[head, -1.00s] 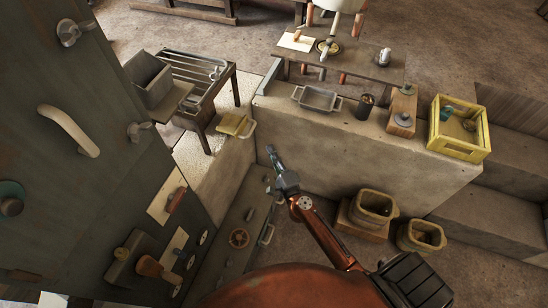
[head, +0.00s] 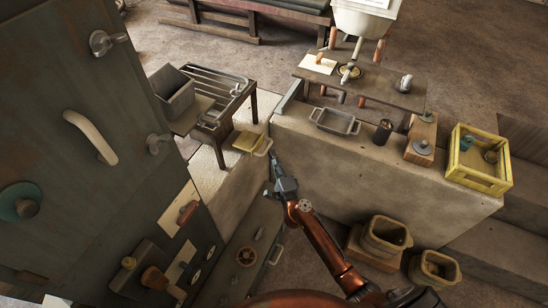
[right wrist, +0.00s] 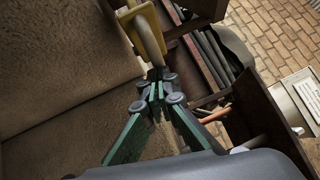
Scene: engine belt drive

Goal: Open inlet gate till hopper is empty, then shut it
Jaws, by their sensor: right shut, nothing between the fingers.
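A yellow plate (head: 247,141) with a pale loop handle (head: 264,147) sits at the left end of the concrete wall; it may be the inlet gate. My right gripper (head: 273,158) is shut and empty, just beside this handle. In the right wrist view, the shut fingertips (right wrist: 157,88) are at the lower end of the pale handle (right wrist: 148,35), in front of the yellow part (right wrist: 130,18). I cannot tell whether they touch. A white tub (head: 364,20) above the back bench may be the hopper; its inside is hidden. My left gripper is not in view.
A dark panel (head: 90,150) with handles and knobs stands close on the left. A grey box (head: 174,93) sits by a slatted table. The concrete wall (head: 370,170) carries a tray (head: 335,122) and a yellow crate (head: 480,160). Two buckets (head: 386,236) stand below.

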